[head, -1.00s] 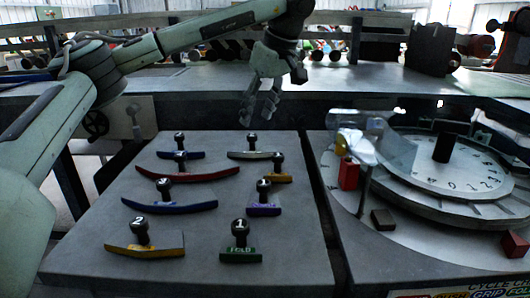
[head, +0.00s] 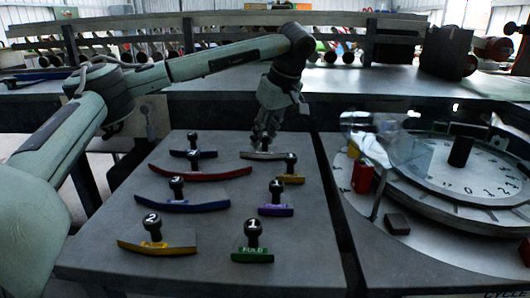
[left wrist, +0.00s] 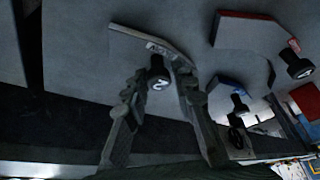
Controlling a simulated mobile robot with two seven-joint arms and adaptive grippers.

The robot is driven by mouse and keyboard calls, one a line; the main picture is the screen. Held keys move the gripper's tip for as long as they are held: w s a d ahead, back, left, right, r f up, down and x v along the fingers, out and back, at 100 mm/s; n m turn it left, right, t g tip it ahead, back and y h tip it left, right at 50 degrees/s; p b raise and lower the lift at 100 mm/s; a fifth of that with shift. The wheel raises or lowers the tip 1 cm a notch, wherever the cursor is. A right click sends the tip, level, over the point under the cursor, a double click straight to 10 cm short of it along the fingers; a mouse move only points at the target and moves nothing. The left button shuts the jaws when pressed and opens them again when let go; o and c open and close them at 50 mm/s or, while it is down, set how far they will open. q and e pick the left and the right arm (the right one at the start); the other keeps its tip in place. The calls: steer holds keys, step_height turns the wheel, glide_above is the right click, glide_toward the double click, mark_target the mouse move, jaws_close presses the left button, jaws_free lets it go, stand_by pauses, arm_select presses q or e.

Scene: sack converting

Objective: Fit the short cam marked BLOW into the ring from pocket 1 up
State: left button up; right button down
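A short pale grey cam (head: 264,155) lies at the back right of the left table. In the left wrist view its bar (left wrist: 150,42) carries a small label that I read only doubtfully as BLOW, and its black knob (left wrist: 157,68) has a white mark. My left gripper (head: 266,137) is low over this cam and hides its knob in the head view. In the left wrist view the gripper (left wrist: 158,80) is open, a finger on each side of the knob with gaps. The numbered ring (head: 450,205) is on the right table. My right gripper is not seen.
Several other knobbed cams share the left table, among them a red one (head: 215,174), a blue one (head: 180,206), a purple one (head: 275,211) and a green FOLD one (head: 252,256). A clear guard (head: 408,152) and a red block (head: 362,176) stand by the ring.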

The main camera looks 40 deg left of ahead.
arm_select(q)
jaws_close()
steer(key=shift+r, duration=0.1)
